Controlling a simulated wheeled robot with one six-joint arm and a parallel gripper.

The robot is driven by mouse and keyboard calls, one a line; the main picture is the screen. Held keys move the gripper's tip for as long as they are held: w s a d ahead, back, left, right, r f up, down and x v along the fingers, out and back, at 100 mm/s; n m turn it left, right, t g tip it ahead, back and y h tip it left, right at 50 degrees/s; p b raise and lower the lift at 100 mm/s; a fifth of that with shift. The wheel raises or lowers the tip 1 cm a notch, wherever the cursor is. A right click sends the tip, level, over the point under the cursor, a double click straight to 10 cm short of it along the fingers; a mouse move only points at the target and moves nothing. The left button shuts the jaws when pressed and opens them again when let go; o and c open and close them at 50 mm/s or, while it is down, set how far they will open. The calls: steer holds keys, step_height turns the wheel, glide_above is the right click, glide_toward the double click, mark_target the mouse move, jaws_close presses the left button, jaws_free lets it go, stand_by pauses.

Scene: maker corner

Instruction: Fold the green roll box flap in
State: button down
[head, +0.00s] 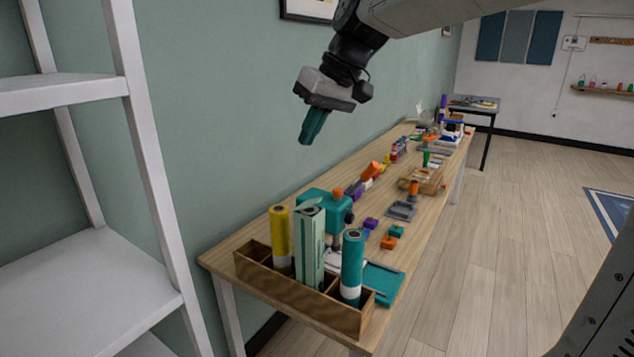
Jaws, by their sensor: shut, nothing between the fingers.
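The green roll box (309,250) is a tall, narrow carton standing upright in a wooden rack (334,313) at the near end of the long table. Its flap (309,204) shows at the top as a pale green piece that looks raised at an angle; its exact fold is too small to tell. My gripper (306,141) hangs well above and behind the box, pointing down, with its teal fingers together and nothing between them. It is apart from the box.
A yellow roll (280,236) stands left of the box and a teal roll (352,266) right of it. A teal machine (325,210) stands behind. Several small coloured parts cover the table (243,237). White shelving (150,150) stands at left. The floor at right is clear.

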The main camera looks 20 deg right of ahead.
steer(key=d+n+h, duration=0.1)
steer(key=d+n, duration=0.1)
steer(key=n+h, duration=0.1)
steer(key=n, duration=0.1)
glide_above(314, 202)
steer(key=f, duration=0.9)
steer(key=shift+w+a+f, duration=0.15)
steer(key=shift+w, duration=0.05)
steer(key=shift+s+d+f, duration=0.25)
steer(key=shift+s+f, duration=0.05)
steer(key=shift+f, duration=0.25)
steer(key=shift+s+d+f, duration=0.2)
steer(key=shift+s+f, duration=0.05)
steer(key=shift+f, duration=0.25)
steer(key=shift+s+d+f, duration=0.1)
steer(key=shift+s+f, duration=0.1)
steer(key=shift+f, duration=0.4)
